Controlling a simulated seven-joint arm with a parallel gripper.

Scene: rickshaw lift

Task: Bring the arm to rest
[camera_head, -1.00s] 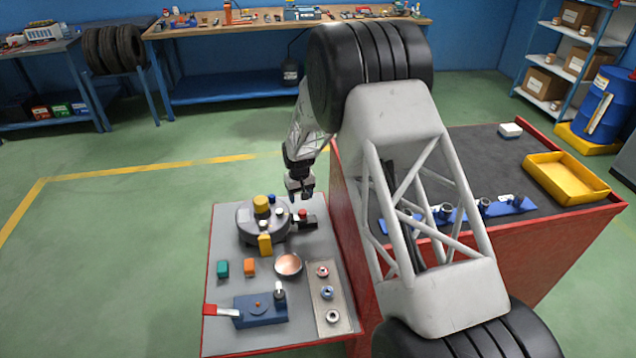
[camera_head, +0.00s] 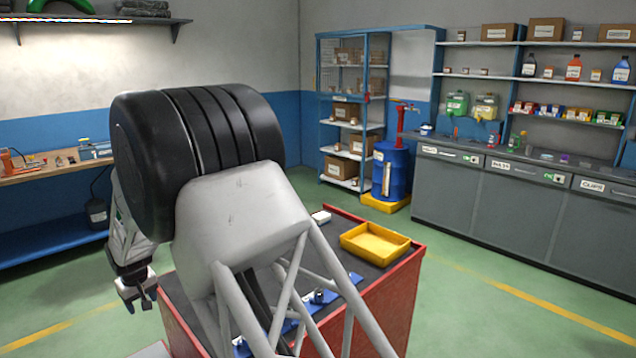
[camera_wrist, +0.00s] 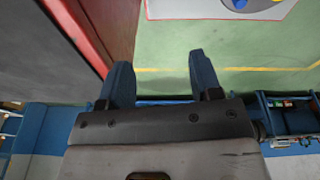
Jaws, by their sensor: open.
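My gripper (camera_head: 138,303) hangs at the lower left of the head view, fingers pointing down, beside the left side of the red cart (camera_head: 385,308). In the wrist view my gripper (camera_wrist: 160,76) is open, its two dark blue fingers apart, with only green floor and a yellow line between them. It holds nothing and touches nothing that I can see. My own arm links fill the left middle of the head view and hide part of the cart top.
A yellow tray (camera_head: 375,243) and a small white box (camera_head: 320,217) are on the cart. A workbench (camera_head: 45,172) stands behind at left. A blue drum (camera_head: 391,170), shelves and grey cabinets (camera_head: 508,200) line the right. Green floor is open between cart and cabinets.

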